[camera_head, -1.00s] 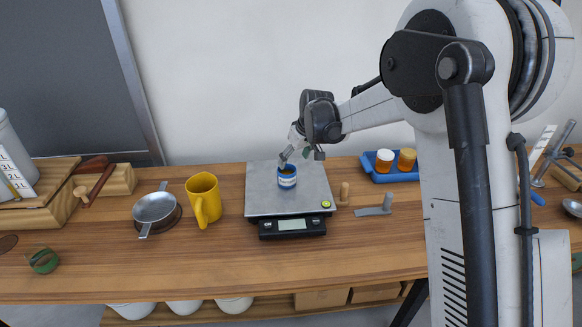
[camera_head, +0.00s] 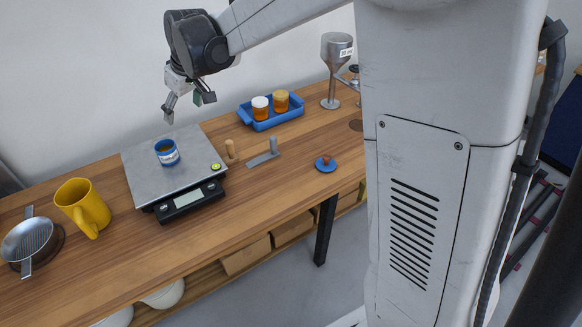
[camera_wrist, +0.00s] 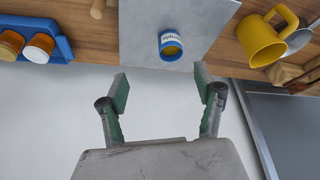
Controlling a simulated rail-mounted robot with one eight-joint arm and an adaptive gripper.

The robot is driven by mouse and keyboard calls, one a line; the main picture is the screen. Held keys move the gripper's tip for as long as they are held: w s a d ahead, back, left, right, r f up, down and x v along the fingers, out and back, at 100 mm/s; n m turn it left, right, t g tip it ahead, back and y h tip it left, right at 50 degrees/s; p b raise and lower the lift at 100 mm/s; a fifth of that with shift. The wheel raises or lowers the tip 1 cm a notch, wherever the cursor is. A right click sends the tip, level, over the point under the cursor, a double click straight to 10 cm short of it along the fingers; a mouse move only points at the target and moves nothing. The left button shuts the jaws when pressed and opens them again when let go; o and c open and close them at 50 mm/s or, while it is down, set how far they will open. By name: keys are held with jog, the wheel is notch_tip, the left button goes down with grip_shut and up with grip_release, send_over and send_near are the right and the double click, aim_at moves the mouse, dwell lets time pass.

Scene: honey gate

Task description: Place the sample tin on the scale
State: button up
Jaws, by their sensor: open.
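The sample tin (camera_head: 167,153) is small, blue and white, with an open top.
A yellow mug (camera_head: 82,207) and a strainer (camera_head: 27,239) stand left of the scale. A wooden peg (camera_head: 231,151) and a grey scraper (camera_head: 262,158) lie close to its right. A blue tray (camera_head: 270,117) holds two amber jars.

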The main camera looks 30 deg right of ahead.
jog(key=s+d+r+m, duration=0.1)
jog(key=s+d+r, duration=0.15)
jog(key=s, duration=0.35)
jog(key=s+d+r+m+t+h, duration=0.1)
jog(key=s+d+r, duration=0.15)
jog(key=s, duration=0.35)
jog(key=s+d+r+m, duration=0.1)
jog(key=s+d, duration=0.3)
jog(key=s, duration=0.1)
jog(key=s+d+f+m+t, duration=0.1)
jog(key=s+d+f, duration=0.1)
jog(key=s, duration=0.6)
jog(key=s+d+f+m+h, duration=0.1)
jog(key=s+d+f, duration=0.1)
jog(key=s, duration=0.7)
jog(key=shift+d+f+m+t, duration=0.25)
jog(key=shift+d+m+t, duration=0.15)
jog(key=shift+d, duration=0.4)
